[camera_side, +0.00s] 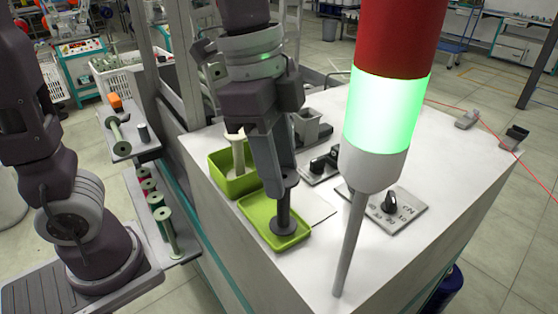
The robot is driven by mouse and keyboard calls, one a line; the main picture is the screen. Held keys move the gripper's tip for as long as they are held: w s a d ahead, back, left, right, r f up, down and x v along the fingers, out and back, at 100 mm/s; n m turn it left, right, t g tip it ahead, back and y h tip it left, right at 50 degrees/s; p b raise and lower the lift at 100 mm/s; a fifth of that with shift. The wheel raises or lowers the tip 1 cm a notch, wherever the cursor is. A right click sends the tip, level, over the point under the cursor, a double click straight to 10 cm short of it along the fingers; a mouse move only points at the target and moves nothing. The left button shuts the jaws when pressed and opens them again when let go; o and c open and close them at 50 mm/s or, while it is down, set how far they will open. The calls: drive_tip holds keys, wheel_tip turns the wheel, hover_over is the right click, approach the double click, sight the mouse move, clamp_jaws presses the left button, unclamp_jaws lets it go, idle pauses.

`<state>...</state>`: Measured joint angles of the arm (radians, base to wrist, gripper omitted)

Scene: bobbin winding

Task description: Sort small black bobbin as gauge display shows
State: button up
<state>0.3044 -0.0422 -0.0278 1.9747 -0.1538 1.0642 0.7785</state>
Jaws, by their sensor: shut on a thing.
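My gripper (283,187) points down over the front lime-green tray (250,208) and is shut on the small black bobbin (284,222). The bobbin is upright, its lower flange over the tray's floor. I cannot tell whether it touches the floor. Behind to the left is a deeper lime-green bin (222,171) with a pale bobbin (236,147) standing in it. No readable gauge display shows in this view.
A signal tower (388,110) with a lit green section stands at the front right. Control panels with black knobs (391,203) lie on the white cabinet top (440,160). Left, a side shelf holds green bobbins (166,228). Bare cabinet top lies at the right.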

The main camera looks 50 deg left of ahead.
drive_tip(key=shift+f, duration=0.4)
drive_tip(key=o, duration=1.1)
drive_tip(key=shift+o, duration=0.2)
drive_tip(key=shift+r, duration=3.55)
